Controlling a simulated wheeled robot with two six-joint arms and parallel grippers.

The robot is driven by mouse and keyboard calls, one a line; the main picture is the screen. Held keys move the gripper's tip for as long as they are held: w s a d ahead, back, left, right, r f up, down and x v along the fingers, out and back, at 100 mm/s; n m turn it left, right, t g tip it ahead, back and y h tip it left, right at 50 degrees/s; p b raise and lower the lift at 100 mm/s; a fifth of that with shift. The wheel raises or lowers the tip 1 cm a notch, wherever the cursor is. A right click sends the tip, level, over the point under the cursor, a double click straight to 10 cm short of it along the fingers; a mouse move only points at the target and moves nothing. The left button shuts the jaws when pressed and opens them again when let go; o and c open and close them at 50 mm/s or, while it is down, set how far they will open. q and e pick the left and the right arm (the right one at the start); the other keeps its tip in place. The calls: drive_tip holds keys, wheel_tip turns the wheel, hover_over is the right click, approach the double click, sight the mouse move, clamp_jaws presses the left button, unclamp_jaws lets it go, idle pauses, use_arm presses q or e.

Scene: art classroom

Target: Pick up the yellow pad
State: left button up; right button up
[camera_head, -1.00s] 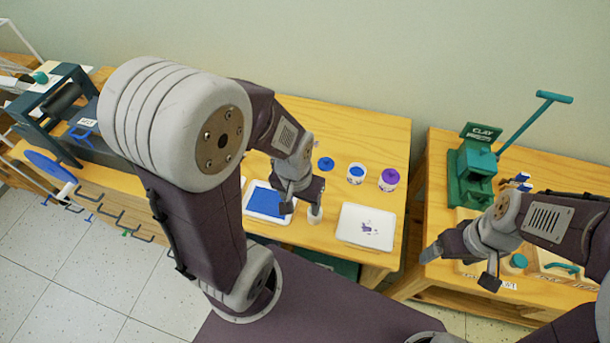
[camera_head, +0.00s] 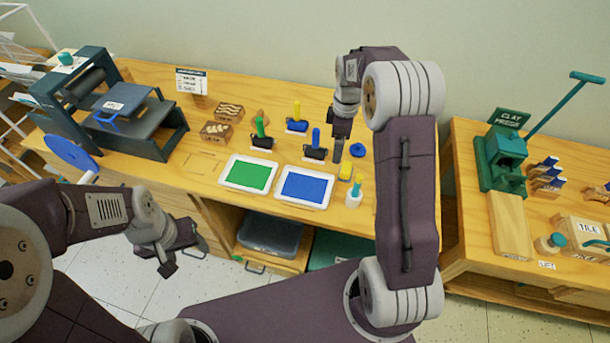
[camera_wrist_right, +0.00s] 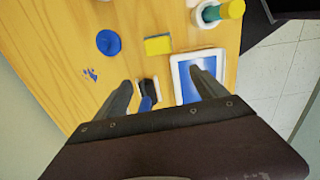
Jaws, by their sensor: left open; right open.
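The yellow pad (camera_head: 346,172) lies on the wooden table, right of the blue ink tray; in the right wrist view it is a small yellow block with a dark edge (camera_wrist_right: 158,45). My right gripper (camera_head: 340,148) is above the table, just beyond the pad in the head view. In the right wrist view its two fingers (camera_wrist_right: 163,84) are apart and empty, and the pad lies ahead of their tips, not between them. My left gripper (camera_head: 172,250) is open and empty, in front of the table at left.
A press (camera_head: 125,110) stands at left; a clay press (camera_head: 502,160) stands on the right table.

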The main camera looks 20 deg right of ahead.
sight(345, 167)
drive_tip(key=d+f, duration=0.1)
drive_tip(key=s+f, duration=0.1)
drive_tip(key=f, duration=0.1)
drive_tip(key=shift+d, duration=0.75)
drive_tip(key=shift+f, duration=0.45)
drive_tip(key=shift+s+a+f, duration=0.1)
drive_tip(key=shift+a+f, duration=0.05)
drive_tip(key=shift+f, duration=0.45)
drive_tip(key=shift+a+f, duration=0.15)
drive_tip(key=shift+f, duration=0.4)
drive_tip(key=shift+d+f, duration=0.1)
drive_tip(key=shift+f, duration=0.25)
drive_tip(key=f, duration=0.5)
drive_tip(key=shift+d, duration=0.2)
drive_tip(key=c, duration=1.6)
drive_tip(key=shift+r, duration=0.5)
wheel_tip(345, 167, up, 3)
use_arm(q)
drive_tip(key=shift+d+f+b, duration=0.4)
drive_tip(key=shift+f, duration=0.1)
use_arm(e)
drive_tip(key=s+d+r, duration=0.7)
drive_tip(key=s+d, duration=0.1)
drive_tip(key=shift+d, duration=0.25)
drive_tip(key=shift+s, duration=0.1)
